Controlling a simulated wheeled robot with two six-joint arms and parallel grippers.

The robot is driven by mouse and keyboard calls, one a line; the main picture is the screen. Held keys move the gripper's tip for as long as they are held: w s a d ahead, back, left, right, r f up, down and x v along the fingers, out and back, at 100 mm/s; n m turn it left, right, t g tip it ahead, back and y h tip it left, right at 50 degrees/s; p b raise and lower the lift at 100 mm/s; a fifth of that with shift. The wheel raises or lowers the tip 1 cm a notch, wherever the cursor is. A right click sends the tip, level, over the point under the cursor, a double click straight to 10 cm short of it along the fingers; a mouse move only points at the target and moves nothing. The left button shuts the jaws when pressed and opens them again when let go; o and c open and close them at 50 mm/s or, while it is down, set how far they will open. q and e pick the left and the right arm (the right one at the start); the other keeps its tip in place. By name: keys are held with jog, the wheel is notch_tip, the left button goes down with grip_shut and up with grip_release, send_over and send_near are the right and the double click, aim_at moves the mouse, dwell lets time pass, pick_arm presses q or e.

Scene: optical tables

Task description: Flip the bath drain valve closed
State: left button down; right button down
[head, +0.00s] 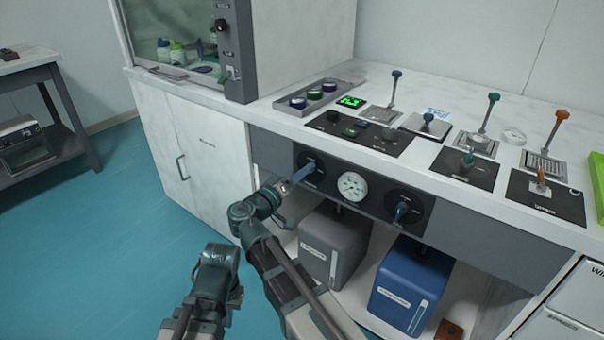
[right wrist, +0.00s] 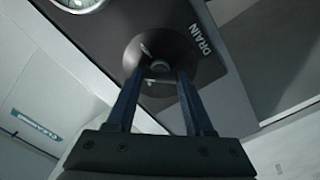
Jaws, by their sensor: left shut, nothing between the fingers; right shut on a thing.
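The drain valve (head: 309,159) is a round black dial at the left end of the dark front panel. In the right wrist view, the dial (right wrist: 132,53) sits beside a "DRAIN" label. My right gripper (head: 307,169) reaches it from the lower left in the head view. Its blue fingers (right wrist: 160,77) are shut on the small valve handle (right wrist: 159,67) at the dial's centre. The fingers hide part of the handle, so its exact angle is hard to tell. My left arm is low in the head view, away from the panel; its fingers do not show.
A pressure gauge (head: 352,186) and a second valve (head: 403,210) are to the right on the panel. Grey (head: 333,245) and blue (head: 410,285) units stand below. Several levers rise from the worktop (head: 420,83). A cabinet (head: 195,140) stands left; floor is clear there.

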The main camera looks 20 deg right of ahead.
pick_arm(q)
jog(key=shift+f, duration=0.15)
pick_arm(e)
jog(key=shift+a+f+n, duration=0.1)
jog(key=shift+f+n, duration=0.05)
jog(key=shift+n, duration=3.95)
jog(key=shift+c, duration=1.4)
grip_release()
